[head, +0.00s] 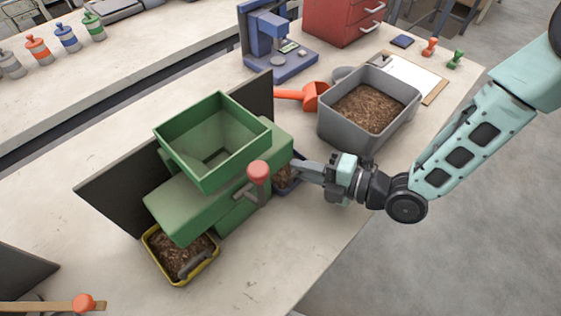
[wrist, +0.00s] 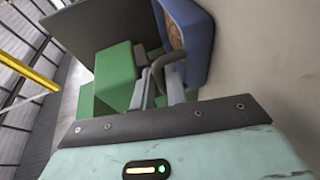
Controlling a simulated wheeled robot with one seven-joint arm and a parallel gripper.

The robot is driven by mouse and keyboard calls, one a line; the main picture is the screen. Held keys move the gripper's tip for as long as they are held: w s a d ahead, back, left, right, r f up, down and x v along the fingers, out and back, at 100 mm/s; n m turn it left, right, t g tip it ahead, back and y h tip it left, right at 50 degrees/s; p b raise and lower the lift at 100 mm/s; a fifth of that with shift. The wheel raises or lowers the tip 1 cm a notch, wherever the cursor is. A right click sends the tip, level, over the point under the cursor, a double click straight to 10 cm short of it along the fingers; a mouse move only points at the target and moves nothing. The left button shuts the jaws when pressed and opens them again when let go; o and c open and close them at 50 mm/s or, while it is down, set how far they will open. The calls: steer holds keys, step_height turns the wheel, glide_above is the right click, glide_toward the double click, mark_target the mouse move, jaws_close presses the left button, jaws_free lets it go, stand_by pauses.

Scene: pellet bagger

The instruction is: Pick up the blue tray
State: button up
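The blue tray (wrist: 201,40) is at the top of the wrist view, with brown pellets inside and a grey arched handle (wrist: 157,72) on its near side. In the head view, the blue tray (head: 291,186) is mostly hidden by the green machine and my gripper; a small part of its rim and pellets shows. My gripper (head: 298,170) reaches in from the right, beside the machine. In the wrist view my gripper (wrist: 158,88) has its fingers apart, with the handle at the gap between them. Contact with the handle cannot be told.
The green bagger (head: 215,165) with its hopper and red-knobbed lever (head: 258,173) stands close left of my gripper. A yellow tray (head: 153,262) of pellets sits at its left end. A grey bin (head: 345,133) of pellets and an orange scoop (head: 313,96) are behind. The front right tabletop is clear.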

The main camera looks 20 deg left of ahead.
steer(key=shift+w+a+f, duration=0.1)
steer(key=shift+a, duration=0.55)
steer(key=shift+w+a+f, duration=0.1)
steer(key=shift+a, duration=0.55)
jaws_close()
